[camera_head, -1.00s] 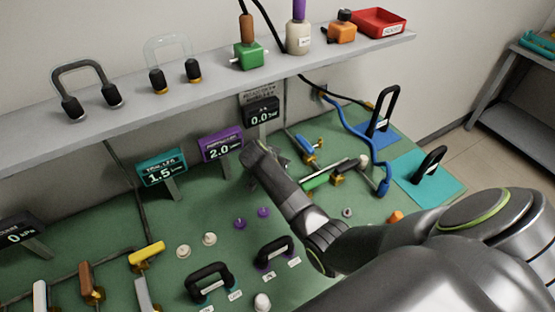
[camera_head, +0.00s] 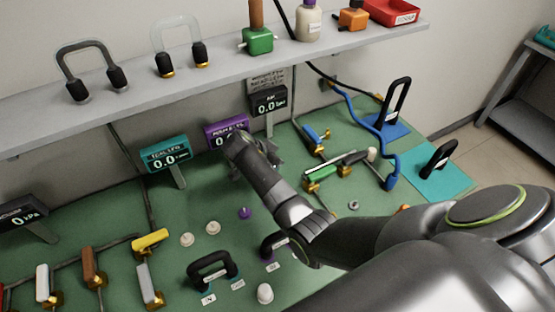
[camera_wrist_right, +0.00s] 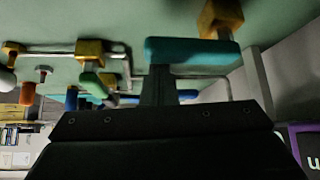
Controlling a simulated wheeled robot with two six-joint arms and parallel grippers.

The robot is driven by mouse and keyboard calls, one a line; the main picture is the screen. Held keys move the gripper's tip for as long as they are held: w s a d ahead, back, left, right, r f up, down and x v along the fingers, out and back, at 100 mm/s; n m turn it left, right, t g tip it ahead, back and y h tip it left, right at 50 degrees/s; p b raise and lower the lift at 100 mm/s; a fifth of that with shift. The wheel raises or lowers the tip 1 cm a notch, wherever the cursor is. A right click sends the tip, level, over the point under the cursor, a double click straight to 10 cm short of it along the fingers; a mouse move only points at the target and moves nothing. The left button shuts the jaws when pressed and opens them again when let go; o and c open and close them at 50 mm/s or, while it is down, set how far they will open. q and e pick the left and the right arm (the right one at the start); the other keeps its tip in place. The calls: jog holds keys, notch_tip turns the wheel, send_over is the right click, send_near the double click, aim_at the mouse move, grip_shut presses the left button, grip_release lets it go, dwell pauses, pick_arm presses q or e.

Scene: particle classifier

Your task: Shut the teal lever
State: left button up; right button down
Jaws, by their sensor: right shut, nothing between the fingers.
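The teal lever (camera_wrist_right: 190,51) shows in the right wrist view as a rounded handle running across the picture, joined to a brass valve (camera_wrist_right: 221,16). In the head view it is hidden behind my right arm. My right gripper (camera_wrist_right: 158,78) is shut and empty. Its fingertips are right at the near edge of the teal handle; I cannot tell if they touch. In the head view my right forearm reaches up to the panel below the purple display. The teal display (camera_head: 165,155) reads 0.0. My left gripper is not in view.
A green lever (camera_head: 320,172) and a blue lever (camera_head: 312,134) sit right of my right arm. The purple display (camera_head: 226,130) is partly behind my arm. A yellow lever (camera_head: 150,239) and black handle (camera_head: 212,268) are at lower left. A shelf (camera_head: 220,80) runs above the panel.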

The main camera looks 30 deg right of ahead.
jog(key=shift+a, duration=0.15)
dwell(0.3)
jog(key=d, duration=0.4)
jog(key=shift+d+p, duration=0.25)
jog(key=shift+p, duration=0.1)
jog(key=v, duration=0.3)
jog(key=w+b+v, duration=0.1)
jog(key=v, duration=0.2)
jog(key=b+v, duration=0.1)
jog(key=v, duration=0.1)
jog(key=shift+w+a+r, duration=0.15)
jog(key=shift+a+r, duration=0.1)
jog(key=shift+a, duration=0.25)
jog(key=shift+a+r, duration=0.25)
jog(key=shift+r, duration=0.3)
jog(key=shift+f, duration=0.1)
